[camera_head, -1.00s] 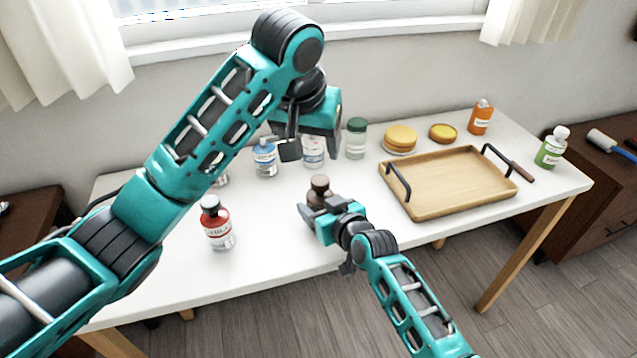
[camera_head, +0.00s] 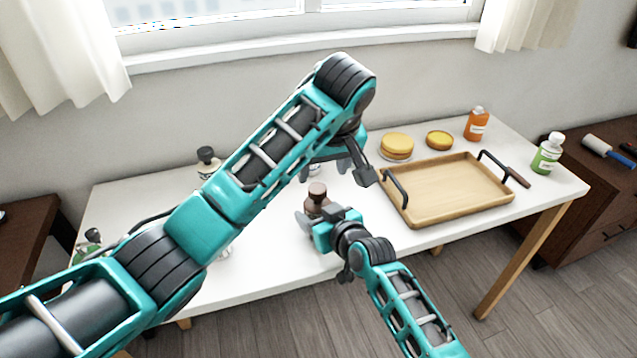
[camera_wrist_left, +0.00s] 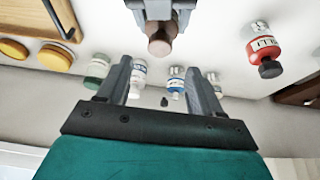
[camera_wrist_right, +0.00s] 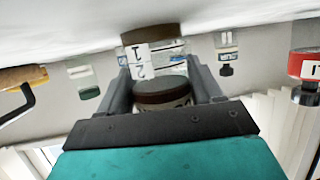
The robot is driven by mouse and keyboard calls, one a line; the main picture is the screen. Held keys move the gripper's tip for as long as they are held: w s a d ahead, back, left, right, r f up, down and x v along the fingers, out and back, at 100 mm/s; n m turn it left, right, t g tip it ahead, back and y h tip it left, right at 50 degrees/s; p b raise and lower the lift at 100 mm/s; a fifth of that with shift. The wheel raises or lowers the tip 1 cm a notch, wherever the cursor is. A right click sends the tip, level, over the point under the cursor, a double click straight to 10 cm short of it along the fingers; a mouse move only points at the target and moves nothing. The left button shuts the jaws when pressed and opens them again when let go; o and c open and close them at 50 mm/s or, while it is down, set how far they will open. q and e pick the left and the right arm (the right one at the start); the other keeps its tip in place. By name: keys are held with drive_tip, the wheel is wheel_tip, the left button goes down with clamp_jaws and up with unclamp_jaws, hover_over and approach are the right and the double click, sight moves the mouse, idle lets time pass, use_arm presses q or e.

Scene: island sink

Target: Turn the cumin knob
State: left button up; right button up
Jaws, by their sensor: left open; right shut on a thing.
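The brown-capped spice bottle (camera_head: 317,196) stands near the table's middle, and its brown cap (camera_wrist_left: 160,44) shows in the left wrist view. My right gripper (camera_head: 316,218) is shut on this bottle from the near side. In the right wrist view the brown knob (camera_wrist_right: 160,92) and a numbered label (camera_wrist_right: 150,60) lie between its fingers; I cannot read a name. My left gripper (camera_head: 354,172) is open, just above and right of the brown cap. In the left wrist view the cap lies beyond its fingers (camera_wrist_left: 158,78), apart from them.
A wooden tray (camera_head: 445,212) lies to the right. Yellow round items (camera_head: 397,143) and an orange bottle (camera_head: 476,124) stand behind it, a green bottle (camera_head: 547,153) at the right end. A red bottle (camera_wrist_left: 263,45) and blue-labelled bottle (camera_wrist_left: 176,82) are mostly hidden by my left arm in the head view.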

sight(317, 188)
use_arm(q)
drive_tip(key=x, duration=0.7)
drive_tip(key=c, duration=1.1)
drive_tip(key=m+h, duration=0.1)
drive_tip(key=m, duration=0.2)
drive_tip(key=m+h, duration=0.1)
drive_tip(key=m, duration=0.1)
drive_tip(key=shift+a+m, duration=0.15)
drive_tip(key=shift+m, duration=0.25)
drive_tip(key=o, duration=1.1)
drive_tip(key=v, duration=1.2)
